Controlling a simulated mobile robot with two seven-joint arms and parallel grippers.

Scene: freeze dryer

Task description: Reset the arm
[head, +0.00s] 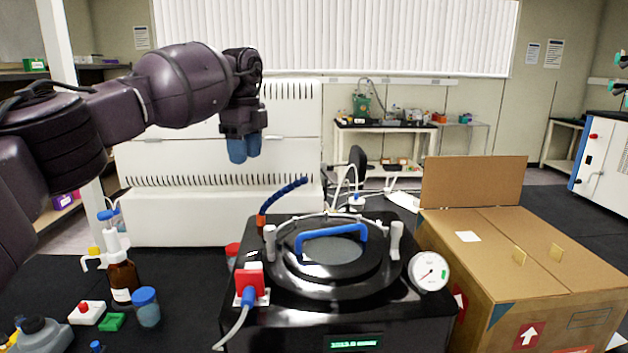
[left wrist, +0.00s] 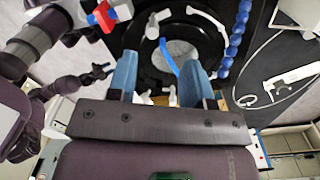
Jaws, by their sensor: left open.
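My left gripper (head: 245,148) is raised in the air at the upper left, above and behind the freeze dryer, with its blue fingers pointing down. It also shows in the left wrist view (left wrist: 160,80), where the two blue fingers stand apart with nothing between them. The black freeze dryer (head: 300,328) stands on the bench in the middle. Its round lid (head: 335,277) with a blue handle (head: 332,234) is seated on top; the lid also shows beyond the fingers in the left wrist view (left wrist: 180,25). My right gripper cannot be made out in the head view.
A cardboard box (head: 480,290) stands right of the dryer. A round gauge (head: 428,271) and a blue hose (head: 284,194) stick out from the dryer. A brown bottle (head: 123,277) and a blue-capped jar (head: 147,308) stand on the bench at left. The air around the raised gripper looks clear.

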